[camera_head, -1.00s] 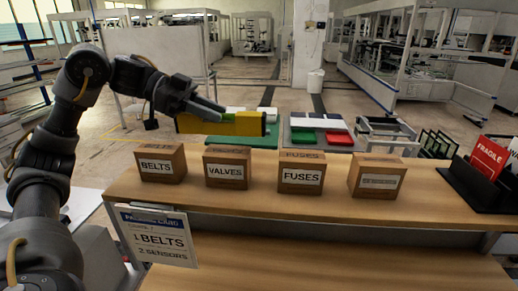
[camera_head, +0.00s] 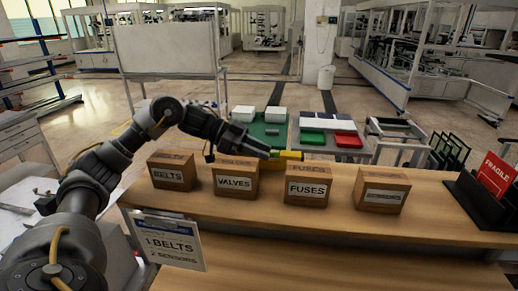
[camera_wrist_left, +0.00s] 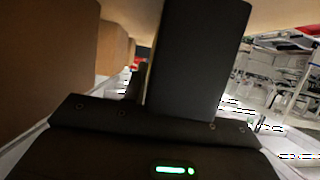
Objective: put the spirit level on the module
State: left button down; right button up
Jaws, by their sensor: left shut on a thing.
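The spirit level (camera_head: 292,155) is yellow with a green part and shows end-on behind the boxes in the head view. My left gripper (camera_head: 271,153) is shut on it, just above and behind the VALVES and FUSES boxes. In the left wrist view, a dark finger (camera_wrist_left: 197,60) fills the middle and the level cannot be made out. I cannot tell which thing is the module. Behind the shelf are a green-topped table (camera_head: 258,130) with white blocks and a grey table (camera_head: 360,153) with green and red pieces. My right gripper is not in view.
A wooden shelf (camera_head: 420,211) carries labelled cardboard boxes: BELTS (camera_head: 171,169), VALVES (camera_head: 235,179), FUSES (camera_head: 306,184) and one with an unclear label (camera_head: 381,189). A black rack with a FRAGILE sign (camera_head: 494,174) stands at the right. A paper sign (camera_head: 169,240) hangs in front.

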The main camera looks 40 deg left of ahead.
pick_arm(q)
jog(key=shift+a+f, duration=0.1)
jog(key=shift+f, duration=0.35)
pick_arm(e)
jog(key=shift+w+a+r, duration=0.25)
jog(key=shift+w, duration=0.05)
pick_arm(q)
jog(key=c, duration=1.1)
grip_release()
jog(key=shift+f, duration=0.15)
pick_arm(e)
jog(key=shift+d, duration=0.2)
pick_arm(q)
jog(key=shift+r, duration=0.25)
jog(key=b+v, duration=0.2)
jog(key=v, duration=0.8)
jog(key=shift+s+a+f, duration=0.1)
jog(key=shift+s+a, duration=0.05)
jog(key=shift+v, duration=0.8)
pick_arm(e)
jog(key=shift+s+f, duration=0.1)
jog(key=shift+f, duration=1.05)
